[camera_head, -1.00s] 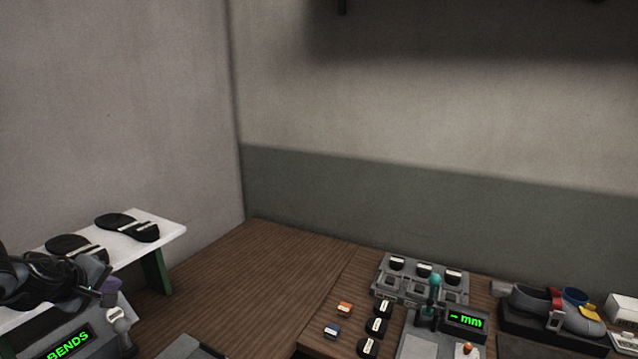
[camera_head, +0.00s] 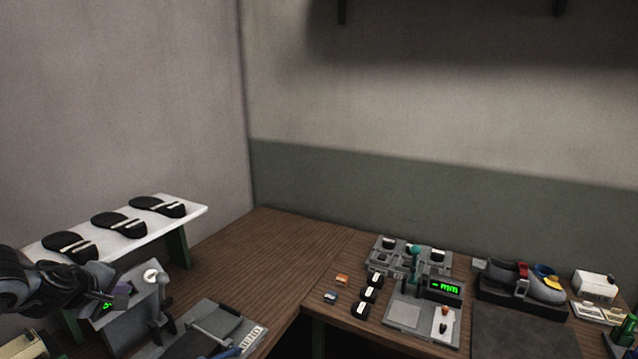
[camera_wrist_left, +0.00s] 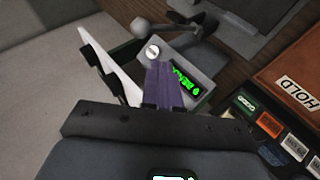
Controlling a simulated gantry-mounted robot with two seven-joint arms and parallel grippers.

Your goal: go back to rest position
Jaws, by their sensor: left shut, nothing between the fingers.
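My left arm enters the head view from the left. Its gripper (camera_head: 121,297) is in front of the grey bending machine (camera_head: 150,318) with a green display, which it partly covers. In the left wrist view the purple fingers (camera_wrist_left: 163,88) are together with nothing between them, and the machine's green display (camera_wrist_left: 184,82) is just beyond. I cannot tell from these views whether the fingers touch the machine. My right gripper is not in view.
A white shelf (camera_head: 150,231) with black soles stands behind the machine at the left. A grey press (camera_head: 420,312) with a green "mm" display, a block tray (camera_head: 381,258) and a shoe (camera_head: 522,284) are at the right. The wooden table (camera_head: 270,245) between is bare.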

